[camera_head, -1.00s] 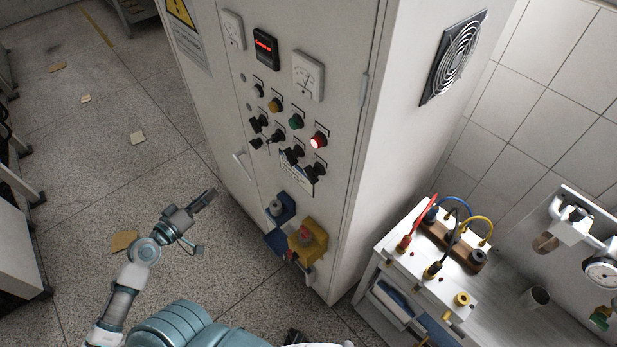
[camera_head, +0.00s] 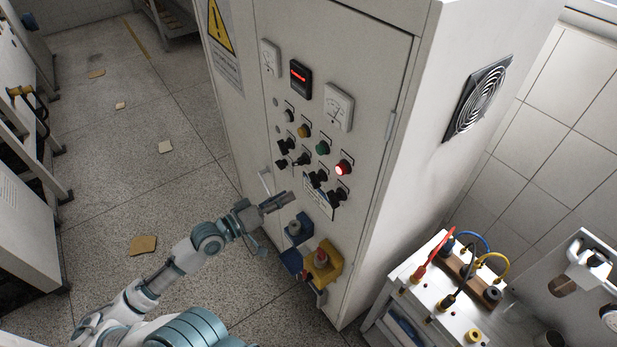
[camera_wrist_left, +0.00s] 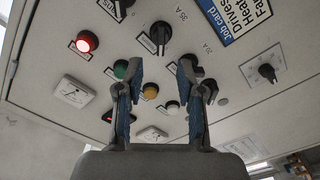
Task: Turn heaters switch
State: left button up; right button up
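The grey cabinet front (camera_head: 350,130) carries several black rotary switches, including one at the lower right (camera_head: 338,196), one beside it (camera_head: 318,178) and one further left (camera_head: 286,146). Their labels are too small to read, so I cannot tell which is the heaters switch. My left gripper (camera_head: 277,202) is below and left of the switches, apart from them. In the left wrist view its two fingers (camera_wrist_left: 163,105) are spread and empty, facing the panel. Black switches show there above the fingers (camera_wrist_left: 160,35) and near the right finger (camera_wrist_left: 188,68). My right gripper is not in view.
A lit red lamp (camera_head: 343,168), a green lamp (camera_head: 322,148) and meters (camera_head: 339,106) sit above the lower switches. A blue box (camera_head: 293,230) and a yellow box (camera_head: 322,264) project below. A bench with cables (camera_head: 440,300) stands at the right.

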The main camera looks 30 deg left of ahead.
aim_at(316, 179)
pick_arm(q)
jog(key=p+x, duration=0.2)
jog(key=x, duration=0.7)
jog(key=shift+f, duration=0.15)
jog(key=shift+a, duration=0.1)
grip_shut()
